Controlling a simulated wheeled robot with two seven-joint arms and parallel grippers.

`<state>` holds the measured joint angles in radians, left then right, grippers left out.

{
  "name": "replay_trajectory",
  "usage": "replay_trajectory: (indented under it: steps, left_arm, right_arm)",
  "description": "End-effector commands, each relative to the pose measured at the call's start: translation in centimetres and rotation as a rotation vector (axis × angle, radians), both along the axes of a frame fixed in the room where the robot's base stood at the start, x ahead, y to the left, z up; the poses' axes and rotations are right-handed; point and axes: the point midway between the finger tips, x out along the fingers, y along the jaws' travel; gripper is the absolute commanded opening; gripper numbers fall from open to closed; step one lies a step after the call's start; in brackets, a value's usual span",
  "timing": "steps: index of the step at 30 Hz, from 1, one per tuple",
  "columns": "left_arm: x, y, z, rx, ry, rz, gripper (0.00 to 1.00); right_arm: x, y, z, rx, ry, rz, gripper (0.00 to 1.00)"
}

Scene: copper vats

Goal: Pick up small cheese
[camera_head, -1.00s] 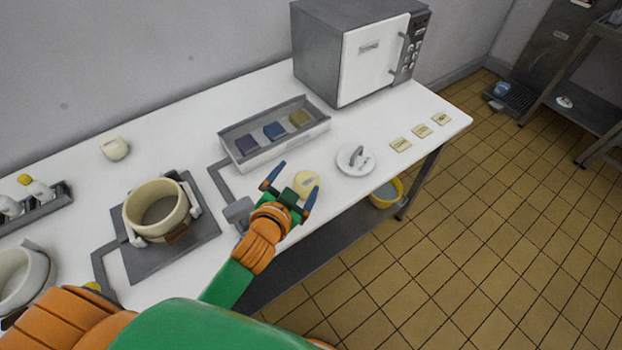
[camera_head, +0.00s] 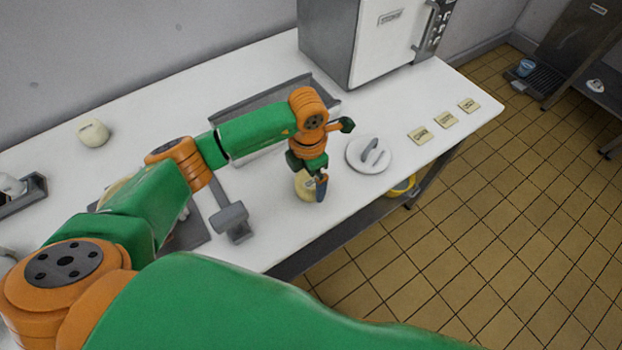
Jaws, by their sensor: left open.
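A small pale-yellow round cheese (camera_head: 303,187) sits on the white table, partly hidden behind my left gripper. My left gripper (camera_head: 318,186) points down over the cheese, with a blue finger on its right side. The gripper is open. Its other finger is hidden, so I cannot tell whether the fingers straddle the cheese or touch it. My right gripper is not in view.
A white lid (camera_head: 369,155) with a grey handle lies right of the cheese. Several labelled cards (camera_head: 446,119) lie near the table's right edge. A microwave (camera_head: 365,40) stands behind.

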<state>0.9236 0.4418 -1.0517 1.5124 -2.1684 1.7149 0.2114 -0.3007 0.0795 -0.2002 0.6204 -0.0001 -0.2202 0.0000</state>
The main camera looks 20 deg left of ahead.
Motion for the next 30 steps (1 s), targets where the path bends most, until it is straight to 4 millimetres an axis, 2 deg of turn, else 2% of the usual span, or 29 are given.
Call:
replay_trajectory:
  steps: [1,3,5,11,14,18,21,30]
  left_arm:
    - [-0.1,-0.1,-0.5,0.001,0.007,0.001,1.0]
    - [0.0,-0.1,-1.9,-0.001,0.005,0.001,1.0]
    - [0.0,-0.1,-2.6,-0.002,0.003,0.001,1.0]
    - [0.1,-0.1,-2.9,-0.004,0.0,-0.002,1.0]
    - [0.1,-0.1,-2.8,-0.004,-0.001,-0.002,0.78]
    - [0.1,-0.1,-2.8,-0.004,-0.001,-0.002,0.41]
    - [0.1,-0.1,-2.8,-0.005,0.0,-0.001,0.16]
    - [0.1,-0.2,-2.4,-0.006,-0.003,-0.001,0.16]
  right_arm:
    - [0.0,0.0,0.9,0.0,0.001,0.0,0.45]
    - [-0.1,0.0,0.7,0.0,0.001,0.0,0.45]
    - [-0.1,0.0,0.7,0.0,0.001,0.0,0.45]
    - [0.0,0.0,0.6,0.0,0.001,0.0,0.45]
    - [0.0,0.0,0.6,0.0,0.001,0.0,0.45]
    - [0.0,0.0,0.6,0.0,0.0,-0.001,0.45]
    - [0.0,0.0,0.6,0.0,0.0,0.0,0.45]
    - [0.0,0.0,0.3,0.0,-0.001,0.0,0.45]
